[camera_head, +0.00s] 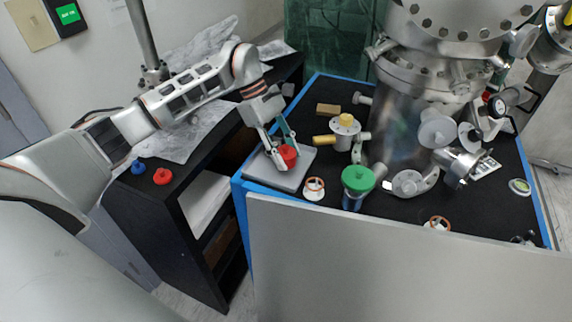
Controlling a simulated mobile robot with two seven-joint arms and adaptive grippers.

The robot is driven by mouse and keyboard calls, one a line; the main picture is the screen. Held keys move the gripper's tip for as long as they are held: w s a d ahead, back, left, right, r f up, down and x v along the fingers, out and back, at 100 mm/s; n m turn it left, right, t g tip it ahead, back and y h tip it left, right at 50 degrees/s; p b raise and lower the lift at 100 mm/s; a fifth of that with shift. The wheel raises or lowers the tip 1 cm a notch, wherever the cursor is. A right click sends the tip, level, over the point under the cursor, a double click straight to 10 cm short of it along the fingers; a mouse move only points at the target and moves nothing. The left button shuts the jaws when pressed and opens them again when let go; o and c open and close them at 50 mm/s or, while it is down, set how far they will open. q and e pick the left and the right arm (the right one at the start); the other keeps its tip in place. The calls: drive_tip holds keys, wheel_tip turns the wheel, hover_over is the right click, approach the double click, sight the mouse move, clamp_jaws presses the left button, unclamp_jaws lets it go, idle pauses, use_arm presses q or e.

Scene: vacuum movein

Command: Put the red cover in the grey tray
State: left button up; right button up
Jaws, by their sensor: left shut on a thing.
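The red cover (288,155) is a small round red piece, between the fingers of my left gripper (283,157). The gripper points down and is shut on it. Both are over the grey tray (293,178), a flat grey tray at the left corner of the blue-edged black table. The cover is at or just above the tray surface; I cannot tell whether it touches. The fingers hide part of the cover and tray. My right gripper is not in view.
A black shelf (150,205) on the left holds a blue ring (138,167) and another red ring (162,176). A green-topped valve (358,180), a yellow-handled valve (343,128) and a white flange with an orange ring (314,188) stand near the tray. A large steel chamber (415,115) fills the table's middle.

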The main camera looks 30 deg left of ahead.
sight(292, 176)
use_arm(q)
wheel_tip(292, 176, down, 4)
drive_tip(key=shift+r, duration=0.25)
drive_tip(key=shift+f, duration=0.35)
drive_tip(key=shift+f, duration=0.1)
drive_tip(key=o, duration=0.6)
